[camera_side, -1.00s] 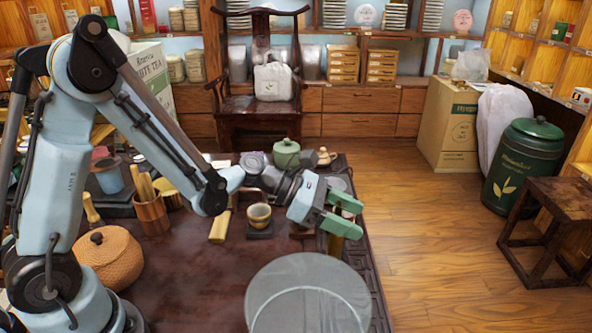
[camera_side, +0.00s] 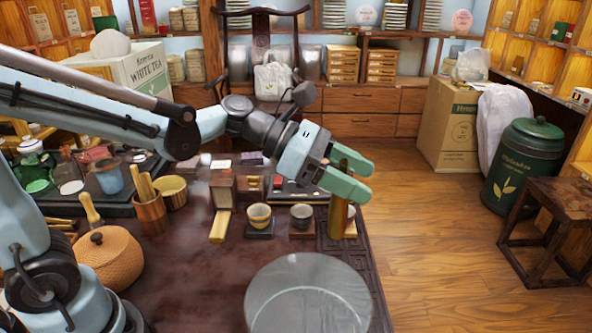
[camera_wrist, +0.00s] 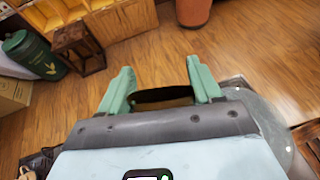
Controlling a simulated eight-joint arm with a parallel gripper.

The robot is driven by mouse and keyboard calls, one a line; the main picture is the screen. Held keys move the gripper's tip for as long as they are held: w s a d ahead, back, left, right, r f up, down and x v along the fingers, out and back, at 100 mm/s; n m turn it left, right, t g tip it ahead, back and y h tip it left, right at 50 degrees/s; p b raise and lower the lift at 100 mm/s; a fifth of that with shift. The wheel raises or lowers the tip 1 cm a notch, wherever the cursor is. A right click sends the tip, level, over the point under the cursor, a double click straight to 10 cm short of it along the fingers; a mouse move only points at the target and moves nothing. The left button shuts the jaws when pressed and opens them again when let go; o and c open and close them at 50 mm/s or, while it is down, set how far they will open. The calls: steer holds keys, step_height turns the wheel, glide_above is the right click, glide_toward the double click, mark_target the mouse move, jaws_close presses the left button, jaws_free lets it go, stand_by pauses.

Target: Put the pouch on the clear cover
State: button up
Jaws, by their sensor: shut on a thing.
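My gripper (camera_side: 362,178) has green fingers and is shut on a narrow olive-gold pouch (camera_side: 338,214), which hangs upright below them near the table's right edge. Whether the pouch's lower end is clear of the table I cannot tell. In the wrist view the dark brown top of the pouch (camera_wrist: 163,96) shows between the fingers (camera_wrist: 160,80). The clear cover (camera_side: 308,297) is a round, see-through grey disc shape at the table's front right, nearer the camera than the gripper. Its front is cut off by the frame. A greyish clear edge shows at the wrist view's right (camera_wrist: 272,135).
Two small cups stand on coasters, one yellowish (camera_side: 259,215) and one grey (camera_side: 301,215), left of the pouch. A woven lidded jar (camera_side: 108,260) and wooden tool holder (camera_side: 150,212) stand on the left. Bare table lies left of the cover.

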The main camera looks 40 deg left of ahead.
steer(key=s+d+r+m+g+h, duration=0.1)
steer(key=s+d+r, duration=0.1)
steer(key=s, duration=0.4)
steer(key=s+d+r, duration=0.2)
steer(key=s, duration=0.4)
step_height(320, 180, down, 8)
steer(key=shift+w+r, duration=0.25)
steer(key=shift+d+f, duration=0.1)
steer(key=shift+f, duration=0.05)
steer(key=o, duration=1.3)
steer(key=shift+c, duration=0.2)
